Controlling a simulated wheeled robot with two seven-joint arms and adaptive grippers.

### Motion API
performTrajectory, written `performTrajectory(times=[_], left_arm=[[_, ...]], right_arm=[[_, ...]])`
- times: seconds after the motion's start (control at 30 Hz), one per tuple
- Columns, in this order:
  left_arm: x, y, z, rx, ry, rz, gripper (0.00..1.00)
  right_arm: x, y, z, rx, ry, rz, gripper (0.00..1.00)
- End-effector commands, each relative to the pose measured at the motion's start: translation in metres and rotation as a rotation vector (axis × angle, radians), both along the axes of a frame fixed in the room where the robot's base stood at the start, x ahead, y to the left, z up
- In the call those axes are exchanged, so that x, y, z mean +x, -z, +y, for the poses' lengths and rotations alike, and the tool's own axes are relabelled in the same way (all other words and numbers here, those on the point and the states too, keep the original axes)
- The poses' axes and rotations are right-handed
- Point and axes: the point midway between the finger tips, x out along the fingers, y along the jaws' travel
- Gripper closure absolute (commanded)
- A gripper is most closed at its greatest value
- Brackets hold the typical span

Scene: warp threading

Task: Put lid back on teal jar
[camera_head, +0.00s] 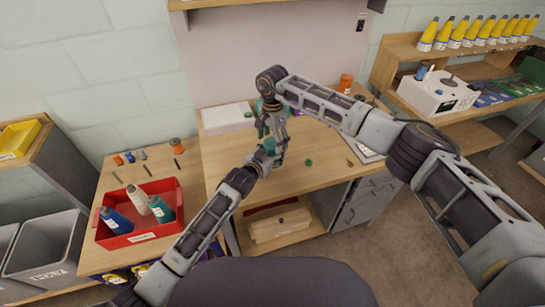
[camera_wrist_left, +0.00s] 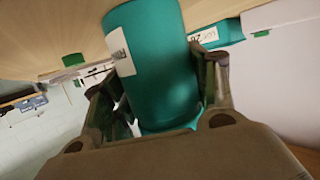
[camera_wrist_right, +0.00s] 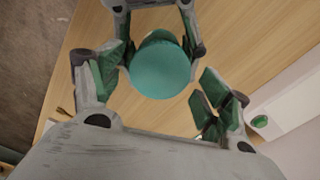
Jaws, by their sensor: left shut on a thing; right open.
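The teal jar (camera_head: 269,145) is held above the wooden table by my left gripper (camera_head: 264,156). In the left wrist view, the jar (camera_wrist_left: 160,65) fills the space between the fingers, with a pale label on its side. My right gripper (camera_head: 273,127) is open just above it. In the right wrist view, a flat, round teal end (camera_wrist_right: 162,70) lies between my open right fingers, apart from them. I cannot tell whether this end is a lid or the jar itself. A small green piece (camera_head: 308,162) lies on the table to the right.
A white box (camera_head: 226,118) stands at the table's back left, with a small green round piece (camera_wrist_right: 260,122) on it. A red bin (camera_head: 140,240) with several bottles is on the left table. An orange spool (camera_head: 346,83) stands at the back. The table front is mostly clear.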

Motion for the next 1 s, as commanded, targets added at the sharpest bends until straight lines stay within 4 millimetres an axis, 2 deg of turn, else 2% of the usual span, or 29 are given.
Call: performTrajectory(times=[0.03,0.3,0.4,0.73,1.0], left_arm=[[-0.0002,0.0006,0.0001,0.0,0.0,0.001,1.0],[-0.0002,0.0006,0.0001,0.0,0.0,0.001,1.0],[-0.0002,0.0006,0.0,0.0,0.0,0.001,1.0],[-0.0002,0.0005,0.0,0.0,0.0,0.001,1.0],[-0.0002,0.0005,-0.0001,0.0,0.0,0.001,1.0]], right_arm=[[0.0,-0.0001,0.0001,0.0,0.0,0.0,0.26],[0.0,-0.0004,0.0001,0.0,0.0,0.0,0.6],[0.0001,-0.0004,0.0002,0.0,0.0,0.0,0.7],[0.0002,-0.0004,0.0001,0.001,0.043,-0.001,0.7],[0.0002,-0.0004,0.0001,0.001,0.237,-0.001,0.7]])
